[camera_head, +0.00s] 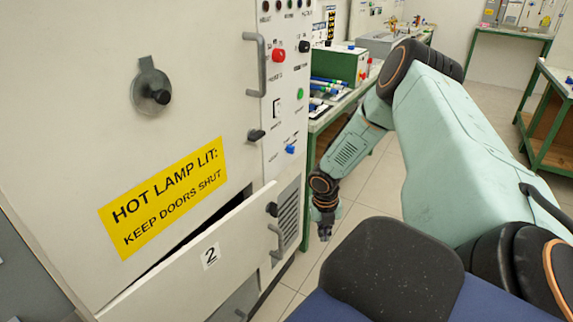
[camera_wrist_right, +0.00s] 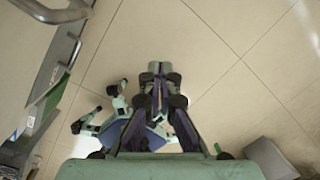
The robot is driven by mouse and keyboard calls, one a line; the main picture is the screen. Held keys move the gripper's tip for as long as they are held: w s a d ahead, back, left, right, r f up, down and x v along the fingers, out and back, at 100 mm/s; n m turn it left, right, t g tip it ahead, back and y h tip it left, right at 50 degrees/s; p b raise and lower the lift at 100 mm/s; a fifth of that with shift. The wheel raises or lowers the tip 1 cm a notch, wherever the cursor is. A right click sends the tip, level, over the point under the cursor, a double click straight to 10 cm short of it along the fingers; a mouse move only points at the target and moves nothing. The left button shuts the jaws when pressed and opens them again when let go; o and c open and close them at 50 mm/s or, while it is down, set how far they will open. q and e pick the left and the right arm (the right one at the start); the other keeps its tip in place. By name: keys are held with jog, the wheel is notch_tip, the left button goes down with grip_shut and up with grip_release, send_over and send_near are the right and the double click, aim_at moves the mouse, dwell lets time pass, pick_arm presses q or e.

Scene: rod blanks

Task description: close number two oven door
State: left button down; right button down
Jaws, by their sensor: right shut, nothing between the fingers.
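The number two oven door (camera_head: 205,255) is a pale panel with a black "2" label, low on the oven in the head view. It stands ajar, with a dark gap along its upper edge. Its grey bar handle (camera_head: 277,241) is at its right end. My right gripper (camera_head: 325,232) hangs pointing down to the right of the handle, apart from the door, over the floor. It is shut and empty. The right wrist view shows its fingers (camera_wrist_right: 157,100) over floor tiles, with no door near them. My left gripper is not in view.
The oven front (camera_head: 60,130) carries a yellow warning sign (camera_head: 165,196) and an upper bar handle (camera_head: 257,65). A control panel (camera_head: 286,115) with knobs and switches is beside it. A green-framed bench (camera_head: 322,122) stands behind. Tiled floor (camera_head: 375,185) is clear right of the oven.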

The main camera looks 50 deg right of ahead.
jog(key=s+f+m+t+y+b, duration=0.15)
jog(key=f+t+b, duration=0.25)
jog(key=f, duration=0.4)
jog(key=s+f+m+t+b, duration=0.3)
jog(key=f, duration=0.5)
jog(key=w+r+m+t+y+b, duration=0.1)
jog(key=w+r+m+t, duration=0.1)
jog(key=r+t, duration=0.45)
jog(key=w+r+m+t+y, duration=0.1)
jog(key=w+r+m+t, duration=0.2)
jog(key=r, duration=0.6)
jog(key=w+a+n+t+b, duration=0.1)
jog(key=w+b, duration=0.5)
jog(key=w, duration=0.7)
jog(key=shift+w, duration=0.35)
jog(key=shift+h, duration=0.25)
